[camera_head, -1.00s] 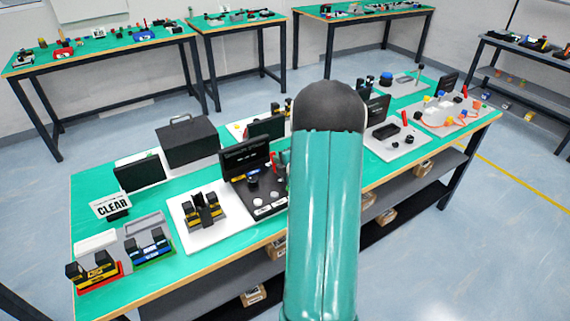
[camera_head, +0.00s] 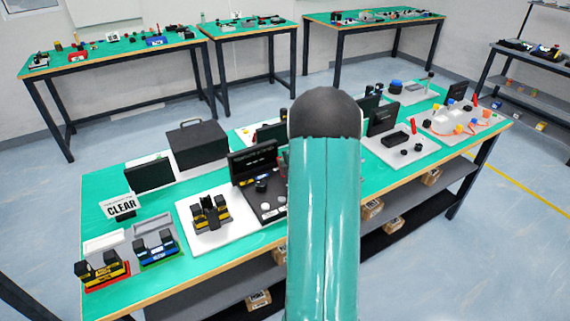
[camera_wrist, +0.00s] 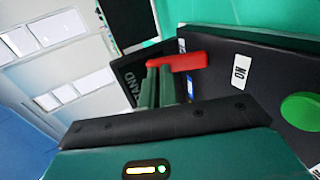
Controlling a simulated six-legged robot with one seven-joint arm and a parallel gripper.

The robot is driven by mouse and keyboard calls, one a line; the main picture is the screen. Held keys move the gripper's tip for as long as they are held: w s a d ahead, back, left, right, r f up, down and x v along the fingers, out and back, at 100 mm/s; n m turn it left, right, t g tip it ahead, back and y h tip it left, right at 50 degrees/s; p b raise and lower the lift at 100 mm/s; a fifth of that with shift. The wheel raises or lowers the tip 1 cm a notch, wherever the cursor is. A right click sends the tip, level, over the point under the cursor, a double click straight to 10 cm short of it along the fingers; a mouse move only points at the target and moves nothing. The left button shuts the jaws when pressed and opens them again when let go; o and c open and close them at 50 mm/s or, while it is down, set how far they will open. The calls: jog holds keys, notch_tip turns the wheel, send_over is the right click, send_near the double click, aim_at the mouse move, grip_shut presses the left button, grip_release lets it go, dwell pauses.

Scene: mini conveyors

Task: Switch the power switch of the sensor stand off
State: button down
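In the wrist view, a red switch lever (camera_wrist: 180,62) sticks out from a dark panel (camera_wrist: 222,52) that carries a white label reading ON, seen upside down. A dark plate with letters ending in "AND" (camera_wrist: 130,88) is partly visible behind it. My gripper (camera_wrist: 158,80) points at the panel. Its two greenish fingers are close together, with their tips right by the red lever. Whether they touch it is unclear. In the head view, my arm hides the gripper and most of the panel. A small red part (camera_head: 284,157) shows beside the arm.
A green button (camera_wrist: 300,110) sits on the panel's right in the wrist view. In the head view, a black screen (camera_head: 253,160) stands left of my arm.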

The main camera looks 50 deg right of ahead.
jog(key=shift+w, duration=0.3)
